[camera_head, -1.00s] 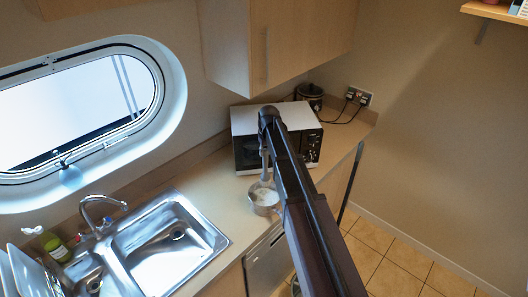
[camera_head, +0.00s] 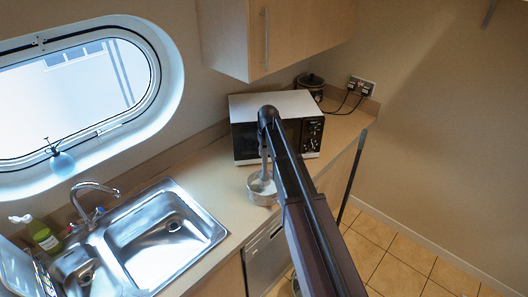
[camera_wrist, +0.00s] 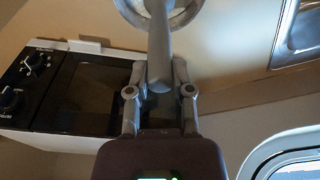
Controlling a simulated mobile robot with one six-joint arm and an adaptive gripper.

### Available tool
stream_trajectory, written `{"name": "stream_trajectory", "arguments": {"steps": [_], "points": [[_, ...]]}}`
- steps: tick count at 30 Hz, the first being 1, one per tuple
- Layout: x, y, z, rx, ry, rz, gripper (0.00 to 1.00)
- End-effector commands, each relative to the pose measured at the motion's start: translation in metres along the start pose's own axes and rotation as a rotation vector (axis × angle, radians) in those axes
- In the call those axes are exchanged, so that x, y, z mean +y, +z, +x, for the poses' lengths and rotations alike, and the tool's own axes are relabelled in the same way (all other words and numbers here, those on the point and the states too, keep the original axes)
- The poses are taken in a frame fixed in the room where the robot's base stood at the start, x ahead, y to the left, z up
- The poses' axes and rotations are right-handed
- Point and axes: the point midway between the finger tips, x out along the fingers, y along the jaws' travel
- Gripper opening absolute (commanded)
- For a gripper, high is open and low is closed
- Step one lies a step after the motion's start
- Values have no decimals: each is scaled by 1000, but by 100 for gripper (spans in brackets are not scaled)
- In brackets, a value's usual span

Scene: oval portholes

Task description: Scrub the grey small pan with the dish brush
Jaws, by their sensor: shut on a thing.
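The grey small pan (camera_head: 264,199) sits on the counter in front of the microwave in the head view. Part of its round rim (camera_wrist: 190,15) shows at the top of the wrist view. My gripper (camera_wrist: 160,68) is shut on the grey handle of the dish brush (camera_wrist: 158,42), above the pan. In the head view the brush (camera_head: 264,166) runs down from my gripper into the pan. The brush head seems to be inside the pan; whether it touches the bottom cannot be told. My arm partly covers the view there.
A microwave (camera_head: 245,135) stands close behind the pan. A steel sink (camera_head: 152,242) with a tap (camera_head: 92,193) and a green bottle (camera_head: 43,236) are to the left. A wall cupboard (camera_head: 285,35) hangs above the microwave. Bare counter (camera_head: 205,180) lies between sink and pan.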

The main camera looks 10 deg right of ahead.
Motion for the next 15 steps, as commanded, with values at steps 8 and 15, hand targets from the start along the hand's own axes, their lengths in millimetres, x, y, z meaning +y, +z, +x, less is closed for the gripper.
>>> {"name": "stream_trajectory", "arguments": {"steps": [8,15], "points": [[-1,4,28,0,0,-1,0],[-1,7,47,0,0,-1,0]]}}
